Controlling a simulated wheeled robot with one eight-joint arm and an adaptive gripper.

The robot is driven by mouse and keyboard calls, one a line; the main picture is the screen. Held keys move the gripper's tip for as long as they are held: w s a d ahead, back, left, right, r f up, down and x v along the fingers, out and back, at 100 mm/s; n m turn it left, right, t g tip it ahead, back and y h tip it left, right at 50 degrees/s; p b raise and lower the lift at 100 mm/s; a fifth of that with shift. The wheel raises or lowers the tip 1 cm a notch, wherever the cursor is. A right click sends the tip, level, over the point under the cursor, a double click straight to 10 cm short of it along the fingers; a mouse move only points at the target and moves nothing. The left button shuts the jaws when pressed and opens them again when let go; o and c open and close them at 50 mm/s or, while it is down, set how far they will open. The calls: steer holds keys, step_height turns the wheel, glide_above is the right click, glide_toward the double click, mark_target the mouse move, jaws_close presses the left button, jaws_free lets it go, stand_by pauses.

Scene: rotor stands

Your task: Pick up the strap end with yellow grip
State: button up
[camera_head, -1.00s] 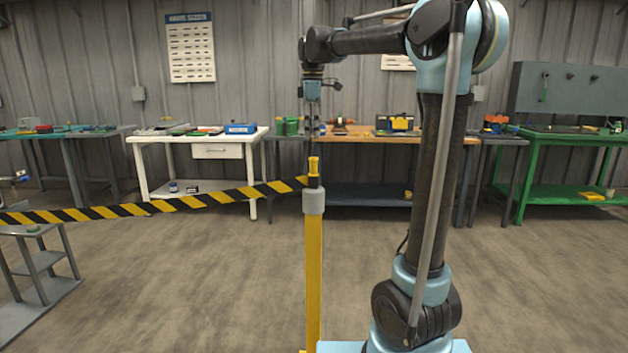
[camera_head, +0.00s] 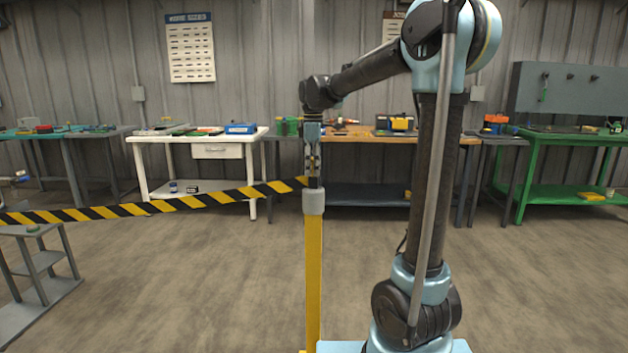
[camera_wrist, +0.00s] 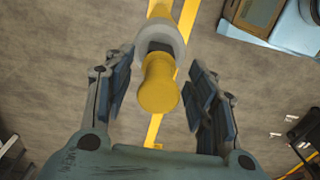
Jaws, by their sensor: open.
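The strap end's yellow grip (camera_wrist: 159,84) shows in the wrist view between the two fingers of my gripper (camera_wrist: 158,95). The fingers are open, with a gap visible on each side of the grip. In the head view my gripper (camera_head: 313,165) points down over the top of the yellow post (camera_head: 314,265) and hides most of the grip. The black and yellow striped strap (camera_head: 200,202) runs from the post's top to the left edge. The post has a grey collar (camera_head: 313,201), and the strap end sits upright at it.
A grey stand (camera_head: 40,262) is on the left under the strap. A white bench (camera_head: 160,140), a wood-topped bench (camera_head: 365,138) and a green bench (camera_head: 560,190) line the back wall. The floor around the post is clear.

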step_height(320, 180, down, 4)
steer(key=shift+w+f, duration=0.1)
steer(key=shift+w, duration=0.05)
jaws_close()
